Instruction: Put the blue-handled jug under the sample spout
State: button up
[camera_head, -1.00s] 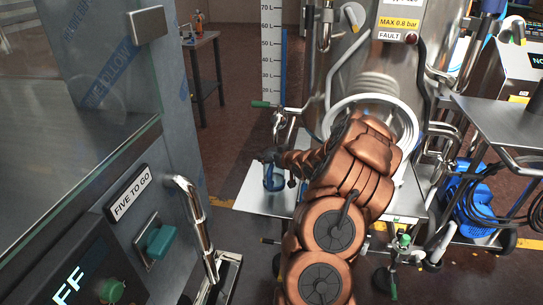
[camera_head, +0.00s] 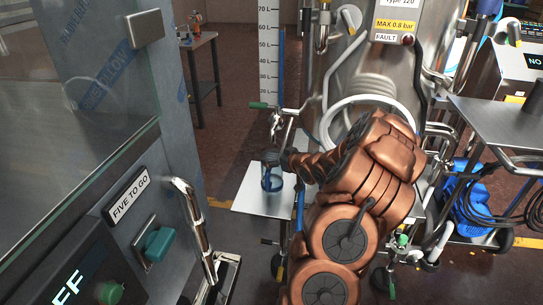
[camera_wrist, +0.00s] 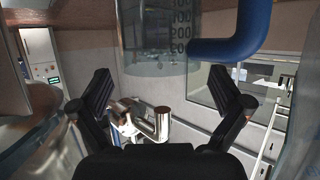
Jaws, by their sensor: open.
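The clear jug with blue markings (camera_head: 271,181) stands upright on the pale shelf (camera_head: 246,204) of the steel machine. In the wrist view the jug (camera_wrist: 152,38) shows its printed scale, and its blue handle (camera_wrist: 238,36) is on the right. The sample spout (camera_head: 276,124), with a green-tipped lever, is above the jug in the head view; exact alignment is hard to tell. My gripper (camera_head: 275,158) is close to the jug's upper part. In the wrist view my gripper (camera_wrist: 168,103) has its black fingers spread, with nothing held between them.
A blue pump (camera_head: 467,205) and a grey side table (camera_head: 503,122) stand right. A dark side table (camera_head: 203,62) is behind. Floor shows between cabinet and shelf.

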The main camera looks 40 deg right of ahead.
jog(key=v, duration=0.7)
jog(key=shift+p, duration=0.4)
jog(key=s+a+r+n+g, duration=0.15)
jog(key=a+g, duration=0.25)
jog(key=a, duration=0.6)
jog(key=s+a+g, duration=0.3)
jog(key=a+g, duration=0.1)
jog(key=a, duration=0.6)
jog(key=s+a+r+g+y, duration=0.1)
jog(key=s+a+g, duration=0.3)
jog(key=s+a, duration=0.6)
jog(key=s+a+r+g+y, duration=0.1)
jog(key=s+a+r+g, duration=0.2)
jog(key=s+a, duration=0.8)
jog(key=s+r, duration=0.1)
jog(key=s, duration=0.2)
jog(key=shift+a+n+g+y, duration=0.2)
jog(key=shift+n+g+y, duration=0.1)
jog(key=shift+n+g, duration=0.1)
